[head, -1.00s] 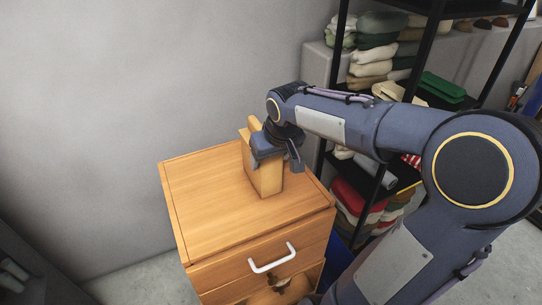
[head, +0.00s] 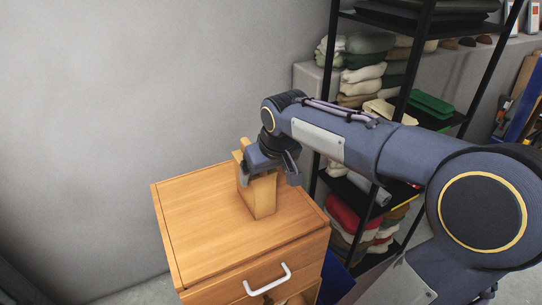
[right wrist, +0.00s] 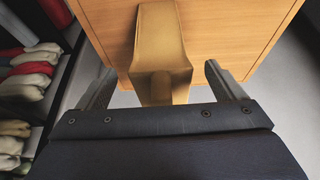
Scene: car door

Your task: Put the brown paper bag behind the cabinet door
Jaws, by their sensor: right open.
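The brown paper bag (head: 261,198) stands upright on the top of the wooden cabinet (head: 196,225). My right gripper (head: 270,172) is at the bag's upper part, one finger on each side. In the right wrist view the bag (right wrist: 160,45) lies between the spread fingers (right wrist: 160,75), with a gap on both sides. The cabinet's front has a panel with a white handle (head: 267,280). Its lower part is cut off by the picture's bottom edge, with a dark gap below the handle. My left gripper is not in view.
A black shelf rack (head: 419,60) with folded cloths (head: 364,72) stands to the right of the cabinet, close behind my right arm. A bare grey wall (head: 150,90) is behind the cabinet. The cabinet top left of the bag is clear.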

